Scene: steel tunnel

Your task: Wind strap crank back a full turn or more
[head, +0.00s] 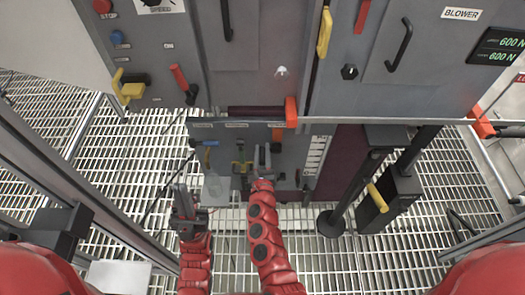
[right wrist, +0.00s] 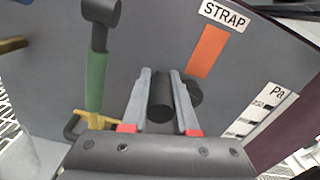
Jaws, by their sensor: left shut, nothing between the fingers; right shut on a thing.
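The strap crank (right wrist: 161,98) is a dark round grip with a dark hub (right wrist: 194,92) behind it, on a grey panel below the STRAP label (right wrist: 224,14) and an orange strip (right wrist: 208,51). My right gripper (right wrist: 158,103) is shut on the crank's grip, one finger on each side of it. In the head view my right gripper (head: 262,158) is at the low grey panel and hides most of the crank. My left gripper (head: 183,205) is shut and empty, lower and to the left, apart from the panel.
A green handle (right wrist: 96,82) with a black end and a yellow handle (right wrist: 101,122) are left of the crank. A Pa scale (right wrist: 262,115) is to its right. A black post (head: 345,195) stands right of the panel. Cabinets with levers are above; grating floor is around.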

